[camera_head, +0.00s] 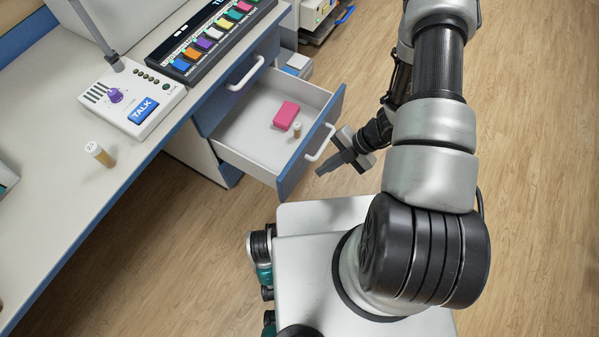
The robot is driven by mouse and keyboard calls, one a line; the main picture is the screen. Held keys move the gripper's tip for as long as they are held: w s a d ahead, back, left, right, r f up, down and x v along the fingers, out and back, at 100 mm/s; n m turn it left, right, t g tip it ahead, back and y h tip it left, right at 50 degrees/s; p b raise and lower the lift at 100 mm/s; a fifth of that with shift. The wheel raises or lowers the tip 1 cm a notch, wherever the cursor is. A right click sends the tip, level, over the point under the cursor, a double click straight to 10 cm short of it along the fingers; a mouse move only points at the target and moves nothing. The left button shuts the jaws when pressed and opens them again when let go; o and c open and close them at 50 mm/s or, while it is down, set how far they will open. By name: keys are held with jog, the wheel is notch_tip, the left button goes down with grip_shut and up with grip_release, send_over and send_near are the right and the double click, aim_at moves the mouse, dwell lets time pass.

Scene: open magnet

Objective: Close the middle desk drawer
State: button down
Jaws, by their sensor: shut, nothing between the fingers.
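The desk drawer (311,143) with a blue front and white handle (320,142) stands pulled out from the desk, below another blue drawer front with a white handle (245,73). Inside it lie a pink block (286,115) and a small cork-coloured vial (297,130). My gripper (322,172) is shut and empty, just right of and in front of the open drawer's front, near its handle. I cannot tell whether it touches the front.
The white desktop (62,130) holds an intercom box (135,95) with a TALK button, a panel of coloured keys (215,35) and a small labelled vial (100,154). A grey item (298,64) shows behind the drawer. Wooden floor (540,150) is clear at right.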

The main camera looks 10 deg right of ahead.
jog(key=b, duration=0.2)
send_near(284, 182)
notch_tip(284, 182, down, 4)
jog(key=s, duration=0.3)
jog(key=w+a, duration=0.2)
jog(key=shift+w+a+r, duration=0.3)
jog(key=shift+w, duration=0.05)
jog(key=shift+a, duration=0.1)
